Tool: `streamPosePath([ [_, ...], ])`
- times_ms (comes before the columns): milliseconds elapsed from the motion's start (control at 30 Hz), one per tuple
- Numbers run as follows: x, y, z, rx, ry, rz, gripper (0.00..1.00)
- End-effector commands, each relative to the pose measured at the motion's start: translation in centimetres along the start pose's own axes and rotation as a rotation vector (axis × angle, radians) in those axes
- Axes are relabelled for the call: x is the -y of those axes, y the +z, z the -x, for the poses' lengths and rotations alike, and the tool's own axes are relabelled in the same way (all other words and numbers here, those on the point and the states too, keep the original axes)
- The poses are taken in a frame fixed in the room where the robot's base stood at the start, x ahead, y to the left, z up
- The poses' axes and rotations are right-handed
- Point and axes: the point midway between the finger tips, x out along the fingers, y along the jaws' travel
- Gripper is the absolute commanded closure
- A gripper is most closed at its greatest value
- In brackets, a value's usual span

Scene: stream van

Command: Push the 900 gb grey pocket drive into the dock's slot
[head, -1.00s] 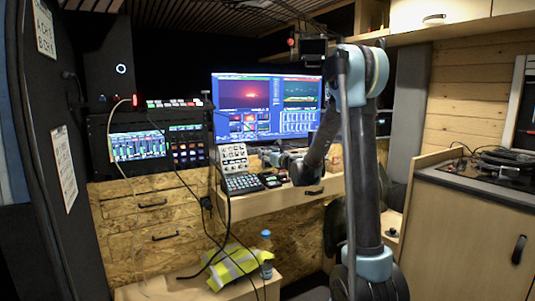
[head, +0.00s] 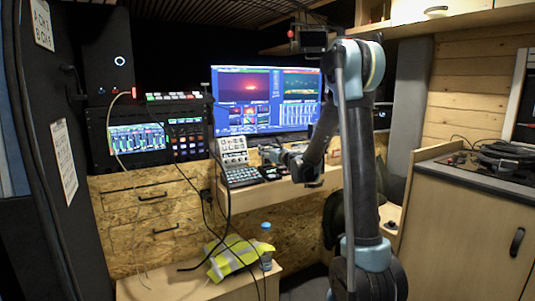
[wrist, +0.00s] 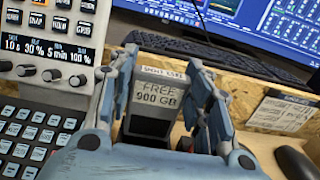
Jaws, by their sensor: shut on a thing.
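My gripper (wrist: 163,66) is shut on the grey pocket drive (wrist: 157,97), with one finger on each side of it. The drive's face reads "FREE 900 GB" in the wrist view, and its lower part is dark. In the head view my gripper (head: 268,154) is small, over the desk below the monitor, and the drive is not clear there.
A button panel with a display (wrist: 50,45) and a black keypad (wrist: 32,135) lie close on the left. A monitor (head: 265,98) and a dark keyboard (wrist: 215,60) are beyond. A dark mouse (wrist: 297,163) and a printed card (wrist: 283,112) are on the right.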

Motion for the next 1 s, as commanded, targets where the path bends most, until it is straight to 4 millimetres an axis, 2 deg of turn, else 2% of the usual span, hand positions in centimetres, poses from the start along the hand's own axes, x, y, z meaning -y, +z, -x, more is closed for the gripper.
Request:
streamPosePath([
  [1000,-0.1,-1.1,-0.1,0.000,0.002,0.000,0.80],
])
